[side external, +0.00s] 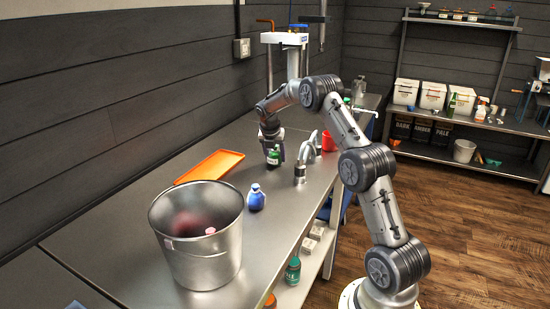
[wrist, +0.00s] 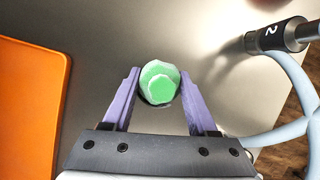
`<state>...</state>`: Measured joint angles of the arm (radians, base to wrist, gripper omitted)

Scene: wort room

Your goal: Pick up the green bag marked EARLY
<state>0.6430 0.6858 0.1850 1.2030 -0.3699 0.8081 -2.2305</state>
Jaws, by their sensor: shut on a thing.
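The green bag (side external: 273,157) is a small green bag with a pale label, too small to read, at the middle of the steel bench in the side view. My gripper (side external: 273,146) points down over it, with the fingers around its upper part. In the wrist view the bag's green top (wrist: 160,82) sits between the two purple fingers of my gripper (wrist: 160,72), which is shut on it. I cannot tell whether the bag's base touches the bench.
An orange tray (side external: 210,167) lies left of the bag; a blue bag (side external: 256,198) and a large steel bucket (side external: 197,262) stand nearer the camera. A metal tap fitting (side external: 301,170) with a pale hose (wrist: 295,75) is close on the right. A red cup (side external: 328,141) stands beyond it.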

